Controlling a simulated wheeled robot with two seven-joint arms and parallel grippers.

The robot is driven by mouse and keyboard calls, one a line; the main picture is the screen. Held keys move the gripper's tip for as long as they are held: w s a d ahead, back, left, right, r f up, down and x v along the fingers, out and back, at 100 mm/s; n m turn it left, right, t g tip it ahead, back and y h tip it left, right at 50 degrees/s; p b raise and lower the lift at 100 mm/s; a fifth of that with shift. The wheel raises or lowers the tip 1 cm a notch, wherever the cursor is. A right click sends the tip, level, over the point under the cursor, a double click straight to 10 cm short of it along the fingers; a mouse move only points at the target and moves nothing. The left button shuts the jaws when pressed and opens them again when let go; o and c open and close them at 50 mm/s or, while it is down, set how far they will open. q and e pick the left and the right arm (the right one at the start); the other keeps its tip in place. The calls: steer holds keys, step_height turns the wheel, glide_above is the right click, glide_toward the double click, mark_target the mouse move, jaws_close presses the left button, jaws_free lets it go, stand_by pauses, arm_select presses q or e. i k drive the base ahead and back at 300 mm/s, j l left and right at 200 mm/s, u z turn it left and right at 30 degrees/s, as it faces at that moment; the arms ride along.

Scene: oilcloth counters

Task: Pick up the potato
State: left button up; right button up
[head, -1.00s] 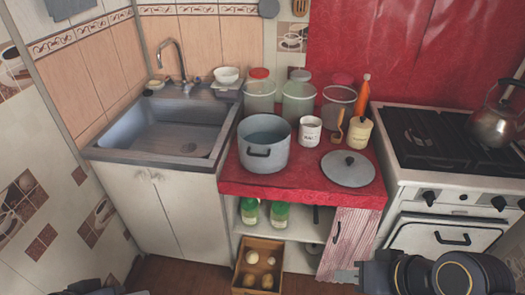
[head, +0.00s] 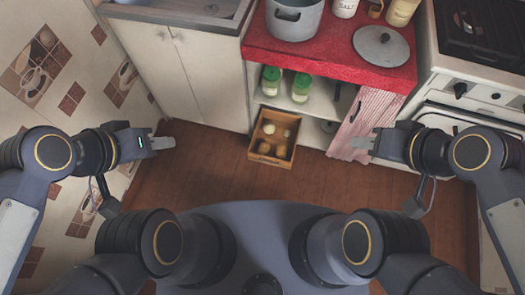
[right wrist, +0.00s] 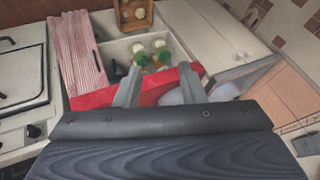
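Several pale brown potatoes lie in a small wooden crate (head: 270,160) on the floor below the counter; one potato (head: 280,152) is at its near right, another (head: 264,147) at its near left. The crate also shows at the top of the right wrist view (right wrist: 122,17). My left gripper (head: 164,136) is left of the crate, apart from it, with its fingertips seemingly spread and nothing between them. My right gripper (head: 364,139) is right of the crate, before the striped curtain, open and empty. Its two fingers stand apart in the right wrist view (right wrist: 160,88).
Green-lidded jars (head: 270,80) stand on the low shelf behind the crate. A striped curtain (head: 362,125) hangs at right. The red counter (head: 340,50) carries a pot (head: 292,20) and a lid (head: 381,46). The stove (head: 450,105) is far right. The wooden floor (head: 215,165) around the crate is clear.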

mark_target(264, 149)
steer(key=i+j+z, duration=0.1)
steer(key=j, duration=0.2)
steer(key=i+j+z, duration=0.1)
steer(key=i+j, duration=0.15)
steer(key=i+j+z, duration=0.15)
steer(key=j, duration=0.3)
steer(key=i+j+z, duration=0.1)
steer(key=j, duration=0.25)
steer(key=i+j+z, duration=0.1)
steer(key=j, duration=0.25)
steer(key=i+j+z, duration=0.1)
steer(key=j, duration=0.3)
